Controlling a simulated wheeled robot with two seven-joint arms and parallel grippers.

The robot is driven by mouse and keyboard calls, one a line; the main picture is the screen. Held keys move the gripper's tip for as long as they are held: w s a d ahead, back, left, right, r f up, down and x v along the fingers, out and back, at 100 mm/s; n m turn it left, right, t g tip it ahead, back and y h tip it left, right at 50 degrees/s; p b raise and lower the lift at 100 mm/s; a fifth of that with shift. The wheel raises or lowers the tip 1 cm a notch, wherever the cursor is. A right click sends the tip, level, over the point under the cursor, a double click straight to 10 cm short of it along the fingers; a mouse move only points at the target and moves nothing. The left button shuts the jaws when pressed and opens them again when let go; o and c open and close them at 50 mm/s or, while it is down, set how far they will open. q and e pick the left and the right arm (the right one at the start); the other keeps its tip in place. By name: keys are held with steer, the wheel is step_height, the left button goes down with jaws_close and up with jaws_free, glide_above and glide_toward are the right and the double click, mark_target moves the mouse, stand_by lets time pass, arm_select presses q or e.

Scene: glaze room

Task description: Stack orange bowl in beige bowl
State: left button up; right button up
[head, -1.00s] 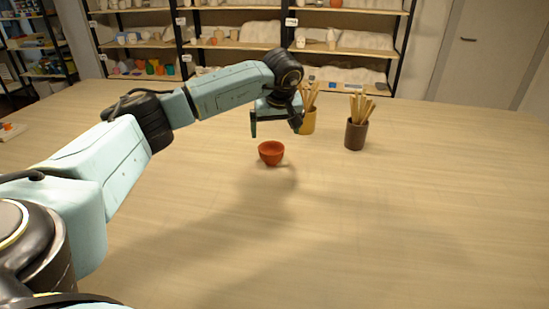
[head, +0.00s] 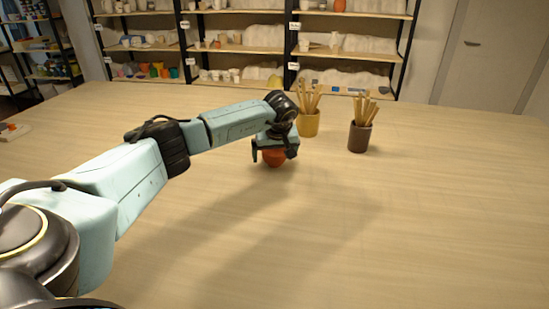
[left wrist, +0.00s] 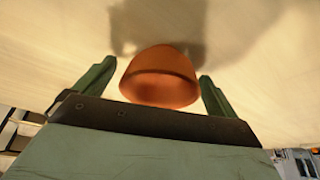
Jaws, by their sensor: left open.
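The orange bowl (head: 274,160) is upright on the table, mostly hidden behind my left gripper in the head view. In the left wrist view the orange bowl (left wrist: 160,75) is seen between the two green fingers, with a gap on each side. My left gripper (head: 274,157) is open, its fingers pointing down at either side of the bowl. I cannot make out a beige bowl on the table in either view. My right gripper is not in view.
A yellow cup of wooden tools (head: 309,124) stands just behind my left gripper, and a dark brown cup of tools (head: 358,138) stands to its right. Shelves with pottery are beyond the table (head: 420,220). The table's front and right are clear.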

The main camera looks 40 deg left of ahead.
arm_select(q)
steer(key=c, duration=1.1)
